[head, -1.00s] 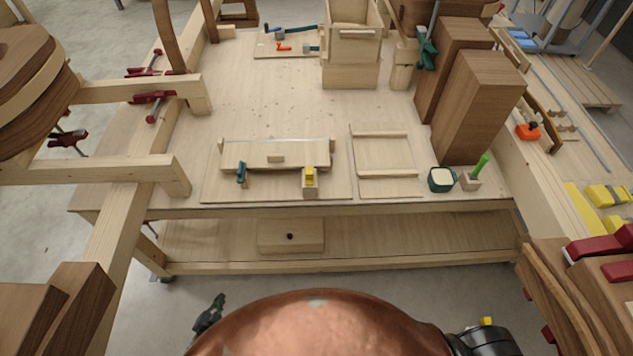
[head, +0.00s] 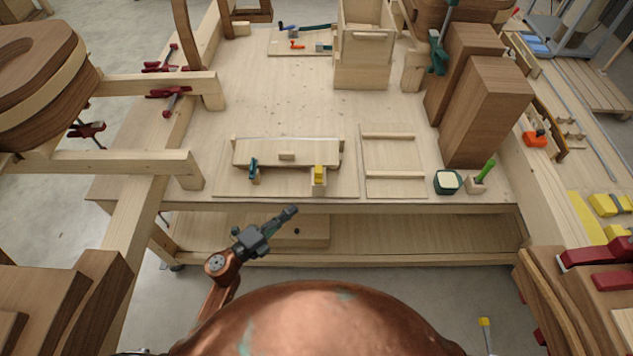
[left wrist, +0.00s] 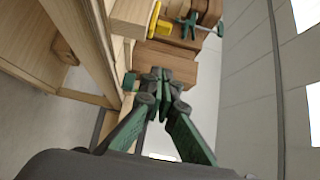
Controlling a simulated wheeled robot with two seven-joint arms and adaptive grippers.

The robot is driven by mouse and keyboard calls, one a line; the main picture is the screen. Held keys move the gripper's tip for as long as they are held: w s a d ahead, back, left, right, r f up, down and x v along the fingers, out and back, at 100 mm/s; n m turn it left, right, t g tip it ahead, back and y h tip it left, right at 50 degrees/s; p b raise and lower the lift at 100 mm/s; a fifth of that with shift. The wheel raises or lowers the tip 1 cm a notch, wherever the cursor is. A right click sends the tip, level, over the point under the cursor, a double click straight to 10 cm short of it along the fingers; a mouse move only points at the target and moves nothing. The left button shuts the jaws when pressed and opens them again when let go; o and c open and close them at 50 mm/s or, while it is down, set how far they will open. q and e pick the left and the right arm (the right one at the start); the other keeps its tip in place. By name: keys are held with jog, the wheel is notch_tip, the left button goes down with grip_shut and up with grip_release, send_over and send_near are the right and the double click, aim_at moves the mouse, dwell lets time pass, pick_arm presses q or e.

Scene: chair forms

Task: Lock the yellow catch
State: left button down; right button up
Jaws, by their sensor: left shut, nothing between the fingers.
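The yellow catch (head: 319,173) is a small yellow piece on a pale wooden block at the front right of a flat wooden fixture (head: 287,155) on the bench. Whether it is locked cannot be told at this size. A teal catch (head: 254,169) stands at the fixture's front left. My left gripper (head: 291,210) is shut and empty, in front of the bench's front edge, below and left of the yellow catch. Its closed dark and green fingers also show in the left wrist view (left wrist: 160,78). My right gripper is not in view.
A framed panel (head: 393,160) lies right of the fixture, with a green cup (head: 447,182) and a green-handled tool (head: 486,170) beyond it. Tall brown blocks (head: 485,110) stand at the right. A lower shelf (head: 400,236) runs under the bench top (head: 280,90).

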pick_arm(q)
jog(key=shift+w, duration=0.1)
jog(key=b, duration=0.2)
send_near(321, 175)
jog(key=w+d, duration=0.1)
jog(key=d, duration=0.2)
jog(key=w+d, duration=0.1)
jog(key=shift+w+d+f, duration=0.2)
jog(key=shift+w+d, duration=0.1)
jog(key=shift+w, duration=0.05)
jog(key=shift+w+r, duration=0.1)
jog(key=shift+w, duration=0.6)
jog(key=shift+a, duration=0.15)
